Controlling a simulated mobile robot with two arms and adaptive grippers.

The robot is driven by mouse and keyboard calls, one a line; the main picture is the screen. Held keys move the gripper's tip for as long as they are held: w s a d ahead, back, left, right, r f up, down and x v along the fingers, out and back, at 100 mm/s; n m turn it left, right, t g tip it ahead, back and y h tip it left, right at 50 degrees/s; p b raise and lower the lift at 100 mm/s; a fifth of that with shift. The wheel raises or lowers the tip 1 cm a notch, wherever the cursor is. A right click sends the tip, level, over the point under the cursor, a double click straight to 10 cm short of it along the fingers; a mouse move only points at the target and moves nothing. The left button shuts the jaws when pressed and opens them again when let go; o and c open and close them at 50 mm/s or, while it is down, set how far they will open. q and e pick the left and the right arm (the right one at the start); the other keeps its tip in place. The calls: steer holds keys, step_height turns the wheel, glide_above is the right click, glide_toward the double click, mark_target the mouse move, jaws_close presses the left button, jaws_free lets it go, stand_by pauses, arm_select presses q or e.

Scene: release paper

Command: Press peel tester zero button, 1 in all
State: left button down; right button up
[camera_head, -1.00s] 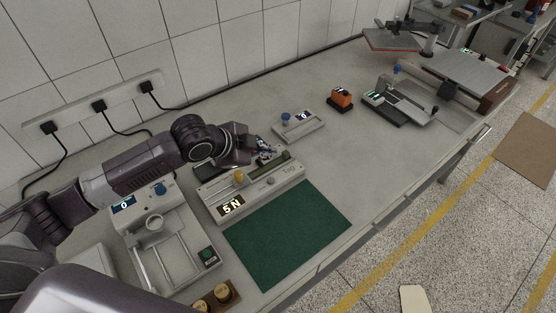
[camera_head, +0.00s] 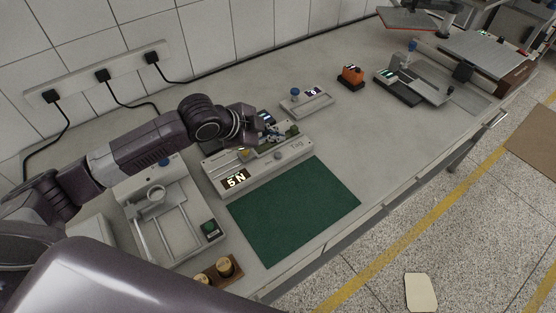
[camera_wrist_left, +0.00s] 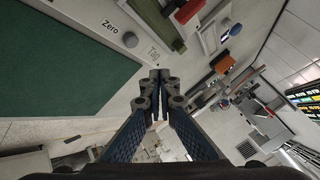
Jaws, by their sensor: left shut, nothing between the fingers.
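The peel tester (camera_head: 230,182) is a long pale grey instrument with a lit "5 N" display, standing behind the green mat. Its round grey zero button (camera_head: 279,155) is on the top face near the front edge. In the left wrist view the button (camera_wrist_left: 130,40) shows beside the printed word "Zero", at upper left. My left gripper (camera_head: 284,132) is above the tester's right rear part, behind the button. Its fingertips (camera_wrist_left: 158,75) are shut and empty, apart from the button. My right gripper is not in view.
The green mat (camera_head: 295,210) lies in front of the tester. A tray-like instrument (camera_head: 180,230) stands left, with brass weights (camera_head: 225,267) near the front edge. A small blue-knobbed device (camera_head: 306,101) and an orange device (camera_head: 351,76) stand behind right. The bench right of the mat is clear.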

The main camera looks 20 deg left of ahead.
mark_target(276, 156)
arm_select(q)
step_height(276, 156, down, 3)
steer(key=shift+r+b, duration=0.15)
steer(key=shift+b, duration=0.6)
steer(key=shift+f, duration=0.85)
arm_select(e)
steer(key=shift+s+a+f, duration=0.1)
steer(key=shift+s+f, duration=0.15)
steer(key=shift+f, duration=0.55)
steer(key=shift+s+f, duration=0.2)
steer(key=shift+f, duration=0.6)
arm_select(q)
steer(key=shift+f, duration=0.45)
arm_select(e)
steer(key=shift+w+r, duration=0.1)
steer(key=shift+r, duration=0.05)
arm_select(q)
steer(key=shift+f, duration=0.55)
steer(key=shift+r+p, duration=0.9)
steer(key=shift+r, duration=0.1)
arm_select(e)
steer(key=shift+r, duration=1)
